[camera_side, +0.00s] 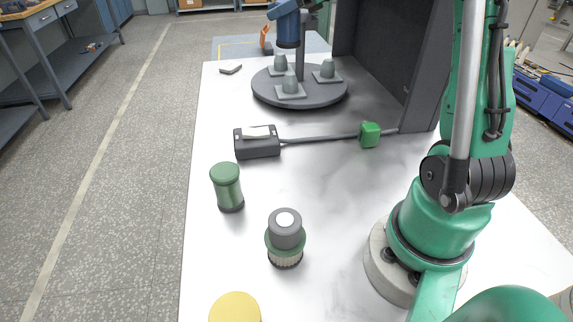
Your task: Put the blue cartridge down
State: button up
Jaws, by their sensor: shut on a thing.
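The blue cartridge (288,30) is at the top of the view, roughly upright. It appears above the back left part of the round grey bobbin tray (268,97), apart from its pegs. My gripper (303,8) shows only in part at the top edge, small and dark, and is shut on the blue cartridge. The fingertips are hard to make out. The tray has a central post (299,62) and three grey cone pegs on square bases, at front (290,87), back left (280,64) and right (327,71). All three pegs look bare.
A dark panel (385,60) stands right of the tray. A dark box (257,147) with a rod to a green block (370,134) lies in front. A green canister (227,187), a grey-topped cartridge (285,238) and a yellow round thing (235,308) stand nearer.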

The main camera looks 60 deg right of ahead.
jog(key=w+a, duration=0.6)
jog(key=w, duration=0.6)
jog(key=shift+n, duration=0.3)
jog(key=shift+a+f, duration=0.2)
jog(key=shift+f, duration=10)
jog(key=shift+f, duration=0.1)
jog(key=o, duration=1.4)
